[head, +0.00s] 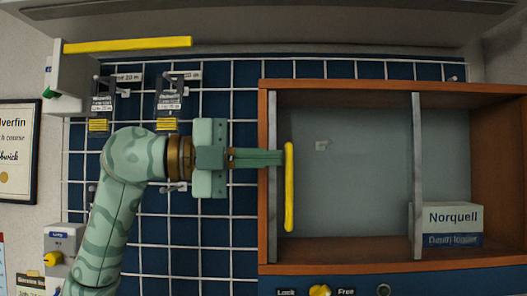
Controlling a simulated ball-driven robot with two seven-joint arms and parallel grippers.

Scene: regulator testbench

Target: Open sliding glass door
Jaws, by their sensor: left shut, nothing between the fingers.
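The sliding glass door (350,150) is a clear pane between two upright grey strips, set in the front of a wooden cabinet (390,267). A box labelled "Norquell" shows at the right inside the cabinet, past the right strip. A yellow vertical handle (289,205) stands near the door's left edge. My left gripper (280,158) comes in level from the left, shut and empty. Its fingertips are at the left side of the handle's upper half, over the left grey strip. I cannot tell whether they touch the handle. My right gripper is not in view.
Below the cabinet is a panel with a yellow Lock/Free knob (320,291), toward Free or between; its setting is unclear. A blue wall grid (225,235) holds tagged hooks. A yellow bar (128,45) juts out at upper left. The Norquell box (453,216) stands at right.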

